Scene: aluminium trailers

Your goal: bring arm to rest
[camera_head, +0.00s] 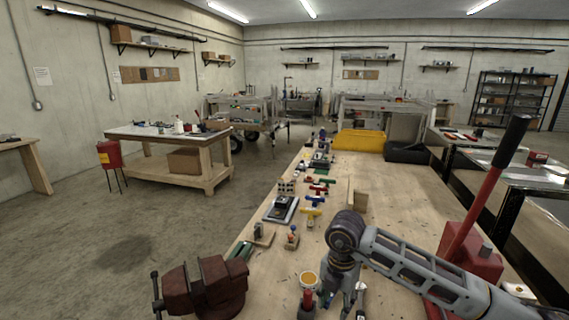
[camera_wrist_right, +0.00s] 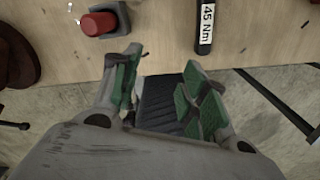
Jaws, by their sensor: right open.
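My right arm (camera_head: 410,262) comes in from the right in the head view and bends down over the near end of the long wooden workbench (camera_head: 395,190). Its gripper is mostly hidden there behind my own wrist. In the right wrist view my right gripper (camera_wrist_right: 165,85) has its green-padded fingers spread with nothing between them. It hangs at the bench's front edge, with a dark ribbed surface and concrete floor showing below. My left gripper is not in view.
A red button (camera_wrist_right: 98,23) on a dark base and a black tool labelled 45 Nm (camera_wrist_right: 206,25) lie close to the fingers. A red vise (camera_head: 205,288) sits at the near left. A red lever press (camera_head: 470,262) stands at the right. Small parts line the bench's left side.

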